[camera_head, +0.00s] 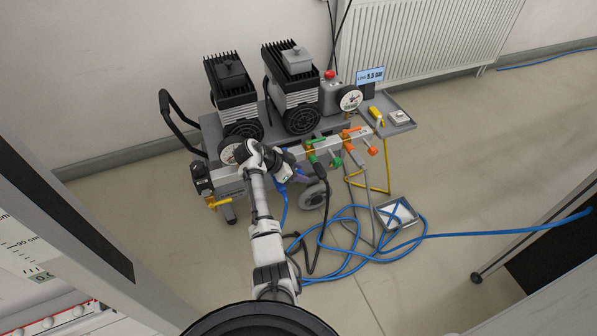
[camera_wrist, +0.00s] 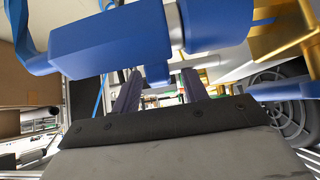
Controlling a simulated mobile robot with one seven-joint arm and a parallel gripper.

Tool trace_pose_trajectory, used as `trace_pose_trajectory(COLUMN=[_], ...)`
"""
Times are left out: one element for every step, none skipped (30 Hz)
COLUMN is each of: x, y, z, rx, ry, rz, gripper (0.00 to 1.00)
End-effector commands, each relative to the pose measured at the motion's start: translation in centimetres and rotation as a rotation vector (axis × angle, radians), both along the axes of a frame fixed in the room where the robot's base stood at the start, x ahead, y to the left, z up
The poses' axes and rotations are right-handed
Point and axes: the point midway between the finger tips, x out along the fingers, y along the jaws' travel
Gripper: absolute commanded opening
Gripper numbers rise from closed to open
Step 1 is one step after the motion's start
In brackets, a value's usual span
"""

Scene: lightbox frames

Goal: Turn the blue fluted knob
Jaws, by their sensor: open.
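A blue fitting (camera_head: 281,172) shows beside my gripper on the cart's front rail in the head view. My gripper and wrist cover most of it there. In the wrist view a large blue block (camera_wrist: 110,40) and a blue round part (camera_wrist: 215,22) fill the top, close to the camera. No fluting is clear, so I cannot tell which blue part is the knob. My gripper (camera_wrist: 160,88) is open, its two dark fingers apart and pointing toward the blue parts. A smaller blue piece (camera_wrist: 157,73) shows between the fingertips. I cannot tell if they touch it.
Green (camera_head: 313,156) and orange (camera_head: 372,150) handles sit along the rail to the right. Brass fittings (camera_wrist: 285,40) are close at the right in the wrist view. A blue hose (camera_head: 345,262) lies coiled on the floor by a grey tray (camera_head: 410,221).

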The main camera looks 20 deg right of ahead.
Motion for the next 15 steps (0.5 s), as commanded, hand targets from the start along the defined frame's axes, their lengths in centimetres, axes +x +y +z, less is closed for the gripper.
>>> trace_pose_trajectory(x=[0.01, 0.01, 0.01, 0.01, 0.01, 0.01, 0.01, 0.01, 0.01, 0.01, 0.01, 0.00, 0.00, 0.00, 0.00], y=[-0.04, -0.05, -0.05, -0.04, -0.04, -0.03, -0.03, -0.03, -0.03, -0.03, -0.03, -0.02, -0.03, -0.03, -0.02], z=[-0.01, -0.02, -0.02, -0.01, -0.01, -0.01, -0.01, -0.01, -0.01, 0.00, 0.00, -0.01, 0.00, 0.00, -0.01], rx=[0.000, 0.000, 0.000, 0.000, 0.000, 0.000, 0.000, 0.000, 0.000, 0.000, 0.000, 0.000, 0.000, 0.000, 0.000], ry=[0.000, 0.000, 0.000, 0.000, 0.000, -0.001, -0.001, -0.001, -0.001, -0.001, -0.001, -0.001, -0.001, -0.001, -0.001], rz=[0.000, 0.000, 0.000, 0.000, 0.000, -0.001, -0.001, -0.001, -0.001, -0.001, -0.001, -0.001, -0.001, -0.001, -0.001], gripper=[0.44, 0.44, 0.44, 0.44, 0.44, 0.44, 0.42, 0.38, 0.33, 0.29, 0.25, 0.20, 0.16, 0.12, 0.07])
